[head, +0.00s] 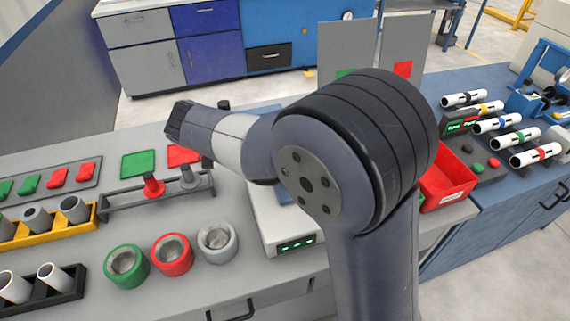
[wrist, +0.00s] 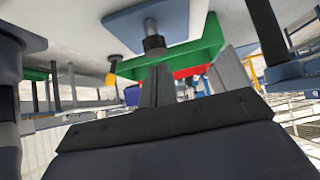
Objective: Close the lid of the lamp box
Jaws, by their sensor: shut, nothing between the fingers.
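A light grey box (head: 272,225) with a row of green lights on its front stands on the bench in the middle of the head view. It looks like the lamp box. My arm covers most of its top and right side, so I cannot tell how its lid stands. In the wrist view a blue plate (wrist: 186,22) with a dark knob shows above my gripper; I cannot tell whether it is the lid. My gripper (wrist: 194,76) shows its grey fingers there, shut and empty. In the head view my arm hides the fingers.
Green, red and grey rings (head: 126,267) stand left of the box. A grey rack (head: 130,201) stands behind them. A yellow holder (head: 50,234) with pipes is at the left. A red bin (head: 446,186) and several banded white tubes (head: 535,155) are at the right.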

